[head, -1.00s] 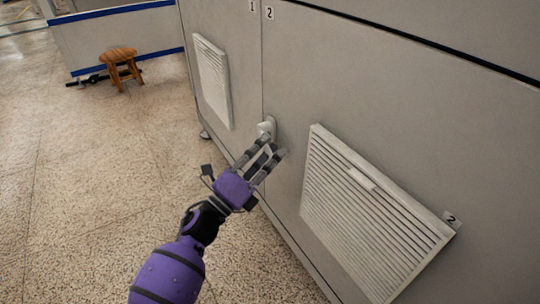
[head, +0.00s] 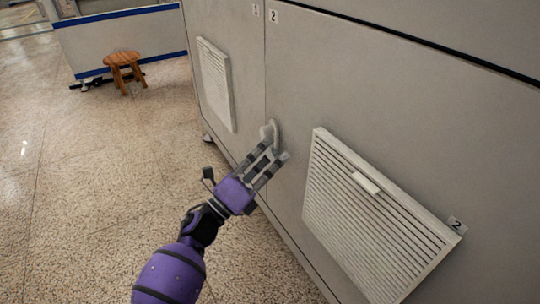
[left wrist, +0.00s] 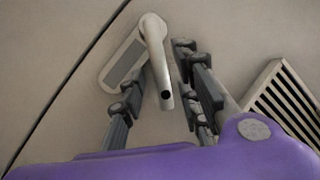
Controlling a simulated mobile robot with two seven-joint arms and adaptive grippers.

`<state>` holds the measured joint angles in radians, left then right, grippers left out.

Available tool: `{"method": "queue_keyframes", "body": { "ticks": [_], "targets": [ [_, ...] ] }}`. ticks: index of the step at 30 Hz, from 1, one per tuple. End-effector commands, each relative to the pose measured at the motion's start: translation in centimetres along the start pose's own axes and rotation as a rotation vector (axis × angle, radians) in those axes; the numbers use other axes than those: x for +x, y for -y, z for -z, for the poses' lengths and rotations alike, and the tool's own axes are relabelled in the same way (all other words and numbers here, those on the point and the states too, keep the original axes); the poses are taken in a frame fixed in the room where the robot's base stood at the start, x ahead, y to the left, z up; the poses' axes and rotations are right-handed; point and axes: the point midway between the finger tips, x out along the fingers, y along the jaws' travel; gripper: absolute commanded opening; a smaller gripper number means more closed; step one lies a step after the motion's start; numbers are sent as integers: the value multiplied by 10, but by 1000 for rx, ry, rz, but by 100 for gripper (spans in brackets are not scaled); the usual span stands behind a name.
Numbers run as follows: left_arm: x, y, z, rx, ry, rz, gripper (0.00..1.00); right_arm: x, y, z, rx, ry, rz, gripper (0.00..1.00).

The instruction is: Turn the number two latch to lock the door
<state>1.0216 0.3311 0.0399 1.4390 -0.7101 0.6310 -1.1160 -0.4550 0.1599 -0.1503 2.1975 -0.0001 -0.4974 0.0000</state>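The number two latch (head: 270,129) is a pale lever handle on the door marked 2 (head: 400,100), close to the seam with the door marked 1. In the left wrist view its lever (left wrist: 154,48) hangs down from a pivot at the top of an oblong plate (left wrist: 122,66), the plate tilted to the left. My left gripper (head: 275,152) is at the latch, fingers pointing to the door. Its fingers are apart, with the lever between them; the right fingers look closer to it. Contact cannot be told. My right gripper is not in view.
A louvred vent (head: 370,220) sticks out to the right of the latch, with a small 2 tag at its corner. Another vent (head: 216,85) is on door 1. A wooden stool (head: 124,68) stands far left. The floor to the left is clear.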

Motion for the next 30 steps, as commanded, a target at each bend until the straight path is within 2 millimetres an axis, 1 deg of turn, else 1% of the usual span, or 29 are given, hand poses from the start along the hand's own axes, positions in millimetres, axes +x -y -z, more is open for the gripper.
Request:
{"method": "queue_keyframes", "body": {
  "ticks": [7,11,14,21,24,27,30],
  "targets": [
    [0,1,0,0,-1,3,31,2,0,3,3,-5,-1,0],
    [-9,0,1,0,-1,2,31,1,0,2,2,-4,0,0],
    [-25,0,0,0,-1,-1,31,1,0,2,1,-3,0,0],
    [-78,0,0,1,0,-2,31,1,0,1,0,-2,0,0],
    [-96,0,0,1,-1,-1,31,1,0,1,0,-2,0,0],
    [-109,0,0,0,-1,1,31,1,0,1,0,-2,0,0],
    [-116,0,0,0,0,1,31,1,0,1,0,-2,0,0]
  ]
}}
